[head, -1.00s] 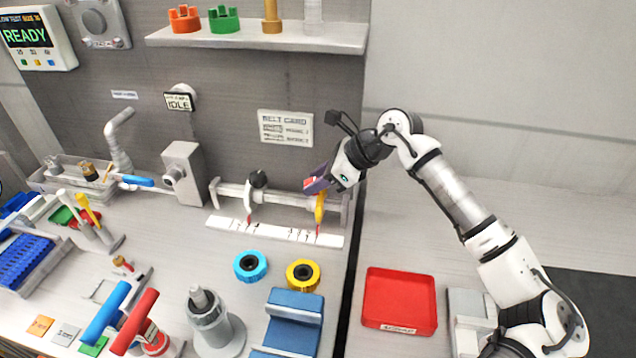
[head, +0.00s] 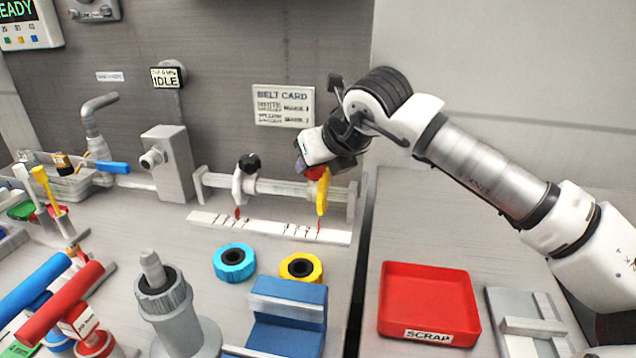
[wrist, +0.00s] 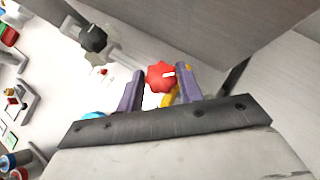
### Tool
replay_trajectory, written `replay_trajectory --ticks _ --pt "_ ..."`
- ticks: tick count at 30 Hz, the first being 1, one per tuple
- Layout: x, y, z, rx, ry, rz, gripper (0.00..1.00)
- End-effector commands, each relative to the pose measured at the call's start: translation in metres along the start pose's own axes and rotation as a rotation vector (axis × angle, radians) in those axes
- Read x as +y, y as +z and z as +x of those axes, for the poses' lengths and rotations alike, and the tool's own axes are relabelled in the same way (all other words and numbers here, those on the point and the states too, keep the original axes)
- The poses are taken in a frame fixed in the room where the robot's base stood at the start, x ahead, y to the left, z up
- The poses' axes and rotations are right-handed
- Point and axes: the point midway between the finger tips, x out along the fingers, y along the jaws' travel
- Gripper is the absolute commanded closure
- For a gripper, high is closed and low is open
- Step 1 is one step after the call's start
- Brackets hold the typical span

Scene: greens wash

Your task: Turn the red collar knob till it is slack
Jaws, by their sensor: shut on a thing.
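The red collar knob (wrist: 160,76) is a lobed knob with a white mark, on top of the yellow collar (head: 322,195). The collar sits near the right end of a pale rail (head: 285,188), and its red tip points down at a white scale strip (head: 270,228). My gripper (wrist: 160,84) is shut on the red knob, with a purple finger on either side of it. In the head view the knob (head: 317,173) is partly hidden by my gripper. Whether the knob is tight or slack cannot be seen.
A white collar with a black knob (head: 249,162) stands on the rail to the left. Blue (head: 234,262) and yellow (head: 300,268) rings and a blue block (head: 287,308) lie in front. A red scrap tray (head: 428,300) is at the right.

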Motion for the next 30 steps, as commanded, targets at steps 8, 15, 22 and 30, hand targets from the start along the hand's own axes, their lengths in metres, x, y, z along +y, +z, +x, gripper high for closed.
replay_trajectory --ticks 8,15,22,30 --pt "0.0017 -0.0018 0.0014 0.004 -0.066 0.065 0.86" --pt "0.0017 -0.0004 0.0000 0.004 -0.078 0.082 0.86" --pt "0.0017 -0.0002 -0.0002 0.004 -0.078 0.082 0.86" --pt "0.0014 -0.0001 -0.0001 0.003 -0.078 0.081 0.42"
